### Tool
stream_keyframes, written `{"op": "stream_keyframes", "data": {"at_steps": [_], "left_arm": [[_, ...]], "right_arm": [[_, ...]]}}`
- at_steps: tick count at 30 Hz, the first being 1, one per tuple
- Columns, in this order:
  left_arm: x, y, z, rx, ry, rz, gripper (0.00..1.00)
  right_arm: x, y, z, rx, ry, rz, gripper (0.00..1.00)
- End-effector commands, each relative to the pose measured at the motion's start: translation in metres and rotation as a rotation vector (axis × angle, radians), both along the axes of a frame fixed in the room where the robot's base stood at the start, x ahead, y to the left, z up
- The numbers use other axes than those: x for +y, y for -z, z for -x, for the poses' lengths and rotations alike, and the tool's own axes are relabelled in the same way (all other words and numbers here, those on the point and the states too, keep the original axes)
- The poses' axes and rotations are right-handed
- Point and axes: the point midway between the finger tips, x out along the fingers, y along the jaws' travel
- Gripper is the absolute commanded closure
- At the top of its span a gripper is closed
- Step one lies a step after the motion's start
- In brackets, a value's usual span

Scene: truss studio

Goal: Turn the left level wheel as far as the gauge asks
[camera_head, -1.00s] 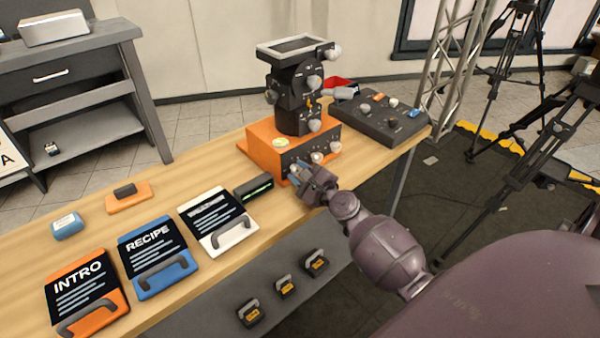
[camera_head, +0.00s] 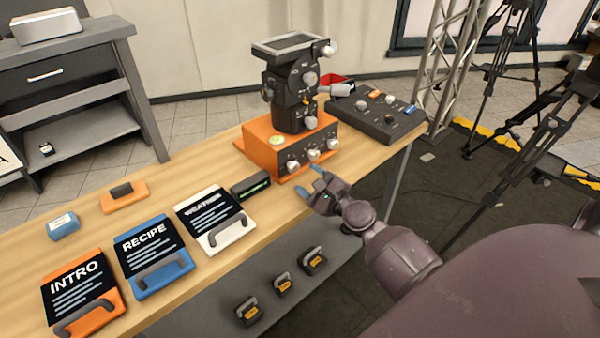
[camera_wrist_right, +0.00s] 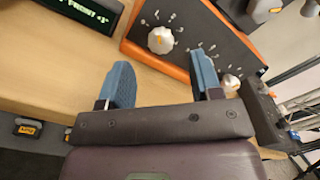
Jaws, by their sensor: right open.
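The left level wheel (camera_head: 293,166) is a pale knob, the leftmost of three on the dark front panel of the orange base. In the right wrist view it shows (camera_wrist_right: 160,40) with an orange mark and a ring of white scale marks around it. A small black display (camera_head: 250,187) with green text stands to its left. The text is partly cut off in the wrist view (camera_wrist_right: 88,12) and seems to end in "+3". My right gripper (camera_head: 310,183) is open and empty in front of the panel, apart from the wheel, blue fingertips toward it. My left gripper is out of view.
The middle wheel (camera_head: 314,155) and right wheel (camera_head: 332,144) sit beside it. A dark column rises from the base. A control box (camera_head: 378,118) stands at the right. Handled cards, including a white one (camera_head: 215,218), lie on the table's left. Bare wood lies before the panel.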

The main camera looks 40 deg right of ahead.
Motion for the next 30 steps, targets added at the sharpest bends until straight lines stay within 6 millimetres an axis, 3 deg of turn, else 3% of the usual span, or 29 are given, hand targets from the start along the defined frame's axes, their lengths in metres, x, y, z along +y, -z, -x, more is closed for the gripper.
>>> {"op": "stream_keyframes", "data": {"at_steps": [6, 12, 30], "left_arm": [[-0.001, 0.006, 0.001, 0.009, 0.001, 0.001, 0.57], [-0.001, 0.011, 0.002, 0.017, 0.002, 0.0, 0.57], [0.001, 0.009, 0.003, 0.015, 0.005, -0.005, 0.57]], "right_arm": [[-0.003, 0.003, 0.037, 0.004, 0.0, 0.002, 0.41], [-0.004, 0.002, 0.054, 0.002, -0.001, 0.001, 0.41], [-0.004, 0.0, 0.057, 0.0, 0.0, 0.001, 0.41]]}}
